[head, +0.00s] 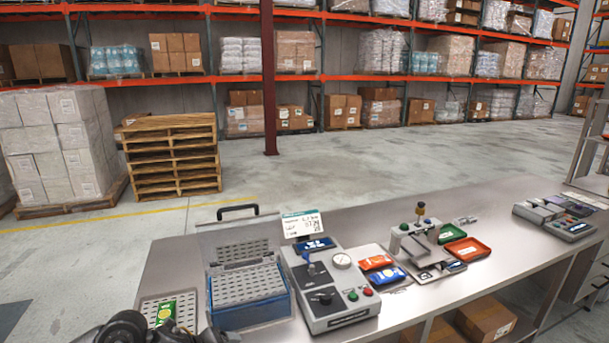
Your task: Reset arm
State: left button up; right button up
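Dark parts of my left arm and gripper (150,329) show at the bottom left edge, low in front of the bench. They overlap the near end of a perforated tray (150,304) that holds a green packet (166,313). The fingertips cannot be made out, so I cannot tell whether this gripper is open or shut, or whether it touches the packet. My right gripper is not in view.

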pick_arm(q)
jog(key=s+d+f+n+t, duration=0.2)
jog(key=s+d+n, duration=0.6)
jog(key=s+n, duration=0.25)
jog(key=s+a+f+n+g+y, duration=0.1)
jog(key=s+a+f+n+g, duration=0.1)
jog(key=s+a+n, duration=0.35)
jog(key=s+a+f+n+g+y, duration=0.1)
jog(key=s+a+f+n+g, duration=0.15)
jog(key=s+n, duration=0.5)
jog(key=s+a+f+n+g+y, duration=0.1)
jog(key=s+a+f+n, duration=0.25)
jog(key=s, duration=0.55)
notch_tip(320, 180, down, 30)
jog(key=g+b, duration=0.1)
jog(key=b, duration=0.5)
jog(key=s+a+f+g+b, duration=0.1)
jog(key=s+a+f+b, duration=0.2)
jog(key=s+f, duration=1.4)
notch_tip(320, 180, down, 3)
jog(key=shift+r+b, duration=0.2)
jog(key=shift+b, duration=0.3)
